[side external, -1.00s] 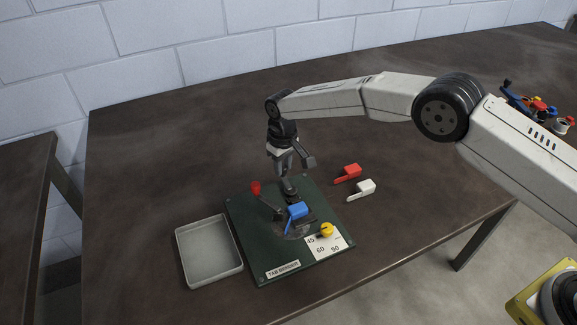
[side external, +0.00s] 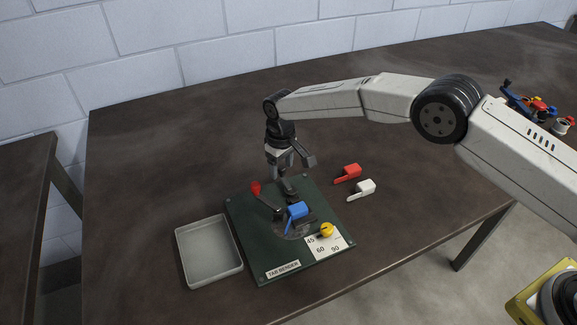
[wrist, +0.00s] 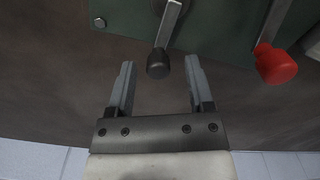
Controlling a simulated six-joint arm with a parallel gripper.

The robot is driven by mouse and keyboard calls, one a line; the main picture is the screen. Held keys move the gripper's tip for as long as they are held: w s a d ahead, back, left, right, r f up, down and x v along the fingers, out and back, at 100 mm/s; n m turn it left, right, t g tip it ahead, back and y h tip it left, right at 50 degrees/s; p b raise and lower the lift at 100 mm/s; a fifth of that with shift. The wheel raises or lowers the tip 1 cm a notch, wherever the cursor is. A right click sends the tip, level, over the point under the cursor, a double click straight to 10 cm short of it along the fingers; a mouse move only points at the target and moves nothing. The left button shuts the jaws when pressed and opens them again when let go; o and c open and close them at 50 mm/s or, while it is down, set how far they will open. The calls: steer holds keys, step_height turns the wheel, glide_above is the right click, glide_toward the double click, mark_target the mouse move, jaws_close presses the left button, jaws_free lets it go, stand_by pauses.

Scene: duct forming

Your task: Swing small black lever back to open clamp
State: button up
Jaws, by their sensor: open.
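The small black lever (wrist: 159,65) shows in the wrist view as a grey bar with a black knob at its end. The knob lies between and just beyond the tips of my gripper (wrist: 160,66), apart from both fingers. My gripper is open and empty, and points down over the back of the green tab bender board (side external: 262,258) in the side view (side external: 283,172). A longer lever with a red knob (side external: 255,188) stands left of it; the red knob also shows at the right in the wrist view (wrist: 275,64). A blue piece (side external: 297,211) sits at the bender's middle.
A grey tray (side external: 209,252) lies left of the board. A red piece (side external: 347,173) and a white piece (side external: 362,190) lie to the right. Colored items (side external: 538,106) lie at the far right.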

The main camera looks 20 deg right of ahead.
mark_target(282, 167)
steer(key=shift+r, duration=0.1)
steer(key=shift+r, duration=3.8)
steer(key=shift+d, duration=0.15)
steer(key=s+d+r+m+t, duration=0.1)
steer(key=s+d+r, duration=0.2)
steer(key=s+d, duration=0.35)
steer(key=s+d+r+m, duration=0.2)
steer(key=s+d, duration=0.2)
steer(key=d, duration=0.5)
steer(key=s+d, duration=0.4)
steer(key=s, duration=0.5)
steer(key=s+d+m+t, duration=0.1)
steer(key=s+d, duration=0.3)
steer(key=s, duration=0.6)
steer(key=shift+f+m+t, duration=0.3)
steer(key=shift+f, duration=0.05)
